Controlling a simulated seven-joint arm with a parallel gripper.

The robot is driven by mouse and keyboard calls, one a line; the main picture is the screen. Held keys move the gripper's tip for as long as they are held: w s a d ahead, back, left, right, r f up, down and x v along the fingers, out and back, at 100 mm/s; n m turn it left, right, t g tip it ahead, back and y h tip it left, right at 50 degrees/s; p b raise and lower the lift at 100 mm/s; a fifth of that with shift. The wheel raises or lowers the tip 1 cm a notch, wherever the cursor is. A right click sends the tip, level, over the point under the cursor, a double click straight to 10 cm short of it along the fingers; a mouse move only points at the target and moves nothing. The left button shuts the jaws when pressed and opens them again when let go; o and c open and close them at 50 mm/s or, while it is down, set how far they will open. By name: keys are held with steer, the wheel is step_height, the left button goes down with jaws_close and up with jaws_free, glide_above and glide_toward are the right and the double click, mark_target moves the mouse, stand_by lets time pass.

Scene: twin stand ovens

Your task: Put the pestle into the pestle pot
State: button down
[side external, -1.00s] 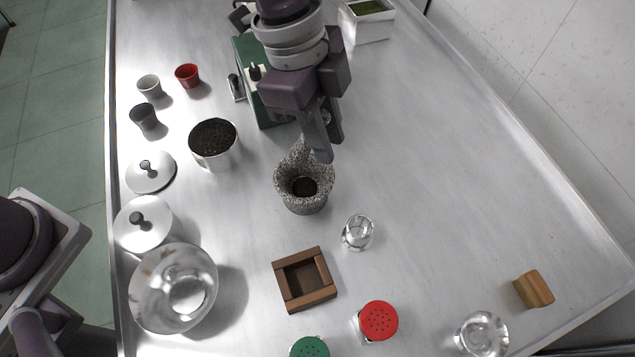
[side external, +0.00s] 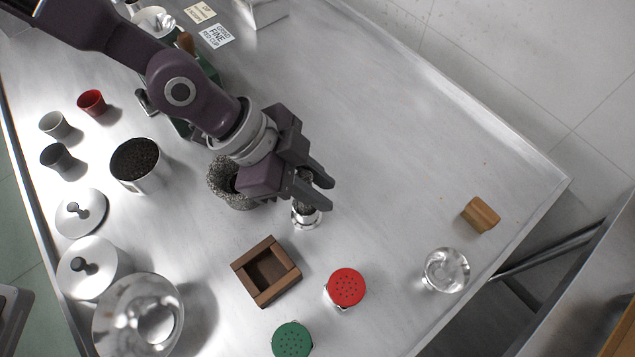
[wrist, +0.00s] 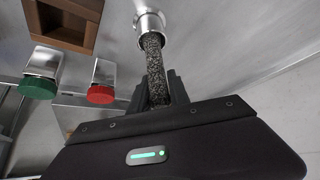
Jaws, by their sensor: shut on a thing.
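The pestle is a speckled dark grey stone rod (wrist: 155,68), clearest in the wrist view. My gripper (wrist: 159,92) is shut on it, and the pestle's far end points at the pestle pot. The pestle pot is a small shiny metal cup (wrist: 149,22). In the side view my gripper (side external: 322,192) is right over the pot (side external: 306,217), and its fingers hide part of the pestle and pot. The pestle's end overlaps the pot's mouth; I cannot tell how deep it sits. The stone mortar (side external: 222,184) stands left of my gripper, partly hidden.
A wooden square box (side external: 247,283), a red-lidded shaker (side external: 346,288) and a green-lidded shaker (side external: 292,340) stand in front. A glass bowl (side external: 446,270) and a wooden block (side external: 481,214) are to the right. The table's upper right is clear.

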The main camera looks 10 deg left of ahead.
steer(key=shift+f, duration=0.1)
steer(key=c, duration=1.2)
jaws_free()
steer(key=shift+c, duration=0.2)
steer(key=v, duration=1.2)
